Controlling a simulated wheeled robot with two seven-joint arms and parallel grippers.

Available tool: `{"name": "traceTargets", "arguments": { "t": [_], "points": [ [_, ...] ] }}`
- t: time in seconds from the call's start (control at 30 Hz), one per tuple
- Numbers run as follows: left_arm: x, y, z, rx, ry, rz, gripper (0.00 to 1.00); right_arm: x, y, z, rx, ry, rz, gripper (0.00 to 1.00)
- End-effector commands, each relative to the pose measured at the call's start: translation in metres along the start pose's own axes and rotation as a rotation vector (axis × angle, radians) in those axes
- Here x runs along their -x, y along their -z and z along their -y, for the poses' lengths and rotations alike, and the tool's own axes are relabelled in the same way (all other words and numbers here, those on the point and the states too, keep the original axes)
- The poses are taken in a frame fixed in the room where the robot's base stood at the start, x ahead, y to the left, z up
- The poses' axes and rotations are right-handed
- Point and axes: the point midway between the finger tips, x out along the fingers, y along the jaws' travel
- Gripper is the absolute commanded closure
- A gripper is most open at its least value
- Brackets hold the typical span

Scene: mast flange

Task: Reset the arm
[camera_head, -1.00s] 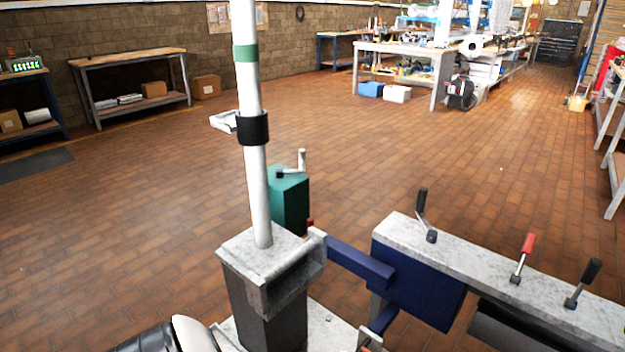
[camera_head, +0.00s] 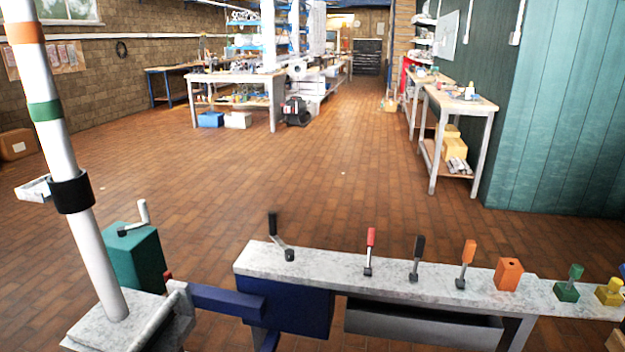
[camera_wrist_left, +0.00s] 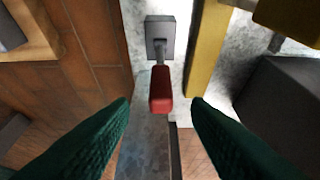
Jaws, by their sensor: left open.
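My left gripper (camera_wrist_left: 161,103) shows only in the left wrist view. Its two green ribbed fingers are apart, with a red handle (camera_wrist_left: 160,88) seen between the tips. The handle hangs on a short metal stem from a grey plate (camera_wrist_left: 160,30). I cannot tell how far the handle is from the fingers, and nothing shows as gripped. In the head view, a white mast (camera_head: 80,230) with orange, green and black bands stands tilted at the left on a stone-topped base (camera_head: 115,325). My right gripper is in neither view.
A stone-topped bench (camera_head: 350,265) carries several levers, including a red-handled lever (camera_head: 370,250), and an orange block (camera_head: 508,274). A teal box (camera_head: 137,258) with a crank stands beside the mast. In the wrist view, a yellow bar (camera_wrist_left: 207,50) is right of the handle. Open floor lies beyond.

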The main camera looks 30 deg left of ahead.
Motion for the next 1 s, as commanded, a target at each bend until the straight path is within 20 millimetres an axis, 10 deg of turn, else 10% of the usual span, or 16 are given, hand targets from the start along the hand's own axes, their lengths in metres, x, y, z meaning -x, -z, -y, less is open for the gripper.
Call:
{"name": "traceTargets", "arguments": {
  "t": [0.27, 0.7, 1.0],
  "points": [
    [0.023, -0.019, -0.013, 0.296, 0.007, 0.026, 0.56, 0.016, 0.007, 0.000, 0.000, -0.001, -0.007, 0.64],
    [0.170, -0.173, -0.080, 2.276, 0.405, 0.170, 0.56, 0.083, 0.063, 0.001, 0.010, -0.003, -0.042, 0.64],
    [0.196, -0.204, -0.095, 2.654, 0.563, 0.160, 0.56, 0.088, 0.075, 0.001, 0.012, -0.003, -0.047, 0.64]
  ]
}}
